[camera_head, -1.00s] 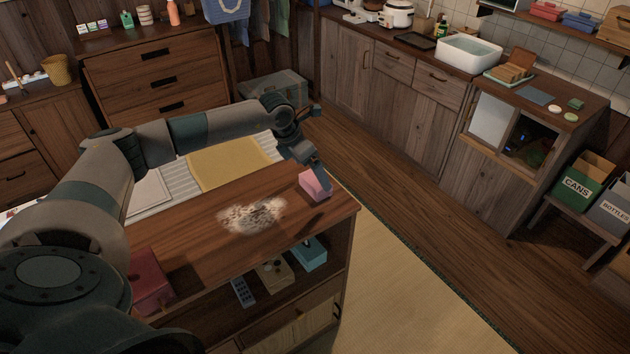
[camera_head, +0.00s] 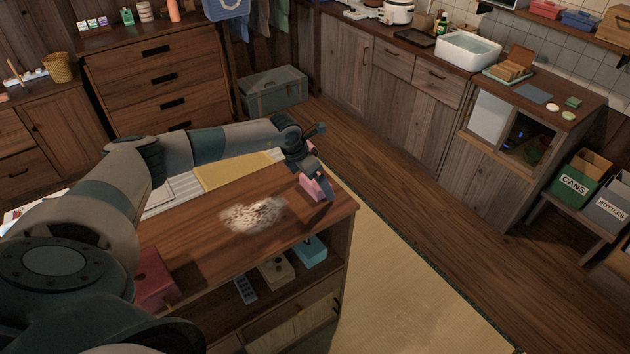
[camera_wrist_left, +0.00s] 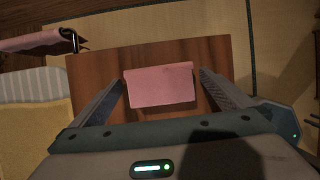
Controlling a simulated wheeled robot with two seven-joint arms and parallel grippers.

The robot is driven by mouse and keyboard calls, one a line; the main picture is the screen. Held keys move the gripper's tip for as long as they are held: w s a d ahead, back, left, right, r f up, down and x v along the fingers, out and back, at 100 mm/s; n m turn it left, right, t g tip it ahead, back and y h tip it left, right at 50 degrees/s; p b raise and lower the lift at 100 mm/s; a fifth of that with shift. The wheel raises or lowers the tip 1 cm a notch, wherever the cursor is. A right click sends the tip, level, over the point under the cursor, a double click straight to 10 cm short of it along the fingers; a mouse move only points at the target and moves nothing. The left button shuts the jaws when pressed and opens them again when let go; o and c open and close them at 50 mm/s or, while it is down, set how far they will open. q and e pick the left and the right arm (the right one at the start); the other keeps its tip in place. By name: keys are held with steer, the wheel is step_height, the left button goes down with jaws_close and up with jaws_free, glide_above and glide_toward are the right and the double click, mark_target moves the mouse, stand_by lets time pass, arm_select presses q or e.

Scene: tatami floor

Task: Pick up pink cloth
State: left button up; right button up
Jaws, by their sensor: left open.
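The pink cloth (camera_head: 311,188) lies near the far right corner of the wooden cabinet top (camera_head: 205,215). In the left wrist view the pink cloth (camera_wrist_left: 160,87) is a flat-looking folded rectangle on the brown wood. My left gripper (camera_head: 318,192) is over it, pointing down, and partly hides it in the head view. In the left wrist view the open fingers of my left gripper (camera_wrist_left: 163,88) stand on either side of the cloth, with a gap at each side. The right gripper is not in view.
A pale speckled spill (camera_head: 253,214) lies on the cabinet top, left of the cloth. A red box (camera_head: 153,278) stands at the near left end. A remote (camera_head: 245,289) and a teal box (camera_head: 311,251) sit on the shelf below.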

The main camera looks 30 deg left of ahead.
arm_select(q)
steer(key=shift+f, duration=0.15)
stand_by(0.3)
steer(key=c, duration=1)
